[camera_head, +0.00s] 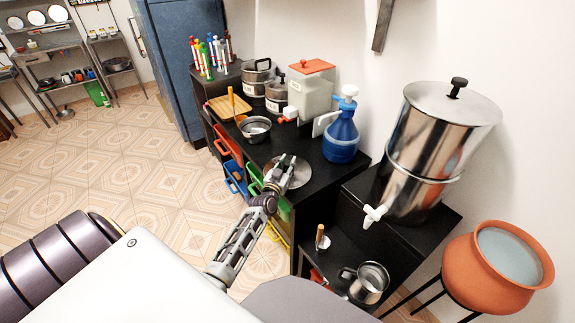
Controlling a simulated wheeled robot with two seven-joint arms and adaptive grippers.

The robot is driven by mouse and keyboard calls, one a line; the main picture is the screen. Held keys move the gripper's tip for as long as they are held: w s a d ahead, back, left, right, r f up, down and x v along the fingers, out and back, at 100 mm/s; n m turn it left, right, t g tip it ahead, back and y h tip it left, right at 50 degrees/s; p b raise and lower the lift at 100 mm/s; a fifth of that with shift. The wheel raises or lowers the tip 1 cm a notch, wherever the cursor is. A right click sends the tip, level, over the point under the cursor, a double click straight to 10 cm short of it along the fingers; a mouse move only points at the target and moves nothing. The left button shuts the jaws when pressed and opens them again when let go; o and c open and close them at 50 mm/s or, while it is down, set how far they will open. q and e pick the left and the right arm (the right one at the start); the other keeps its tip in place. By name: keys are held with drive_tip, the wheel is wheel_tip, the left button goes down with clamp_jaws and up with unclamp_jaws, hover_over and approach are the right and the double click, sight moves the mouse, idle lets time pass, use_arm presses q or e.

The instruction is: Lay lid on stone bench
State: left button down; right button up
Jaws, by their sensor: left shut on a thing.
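The lid (298,172) is a round, flat silver disc over the front part of the black stone bench (262,149). My left gripper (281,168) reaches up from the bottom middle and is shut on the lid, covering part of its left side. I cannot tell whether the lid touches the bench top or hangs just above it. My right gripper is not in view.
On the bench stand a blue pump bottle (341,133), a red-lidded dispenser (311,90), pots (257,77), a steel bowl (256,129) and several bottles. A steel cylinder (430,140) stands right, near an orange clay pot (470,264). Tiled floor (130,185) is open at left.

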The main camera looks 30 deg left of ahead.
sight(286, 167)
use_arm(q)
drive_tip(key=c, duration=1.2)
unclamp_jaws()
drive_tip(key=shift+o, duration=0.2)
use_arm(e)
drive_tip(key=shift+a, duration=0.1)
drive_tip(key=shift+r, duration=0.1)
use_arm(q)
drive_tip(key=shift+s+d, duration=0.2)
drive_tip(key=shift+s, duration=0.95)
drive_tip(key=shift+s+d+p, duration=0.2)
drive_tip(key=shift+s+p, duration=0.15)
drive_tip(key=shift+s, duration=0.75)
drive_tip(key=shift+s+d, duration=0.15)
drive_tip(key=shift+s, duration=0.6)
drive_tip(key=shift+s+d, duration=0.15)
drive_tip(key=shift+s, duration=0.55)
drive_tip(key=s, duration=0.2)
drive_tip(key=s+d, duration=0.1)
drive_tip(key=s, duration=0.1)
drive_tip(key=shift+s+p, duration=0.2)
drive_tip(key=shift+p, duration=0.15)
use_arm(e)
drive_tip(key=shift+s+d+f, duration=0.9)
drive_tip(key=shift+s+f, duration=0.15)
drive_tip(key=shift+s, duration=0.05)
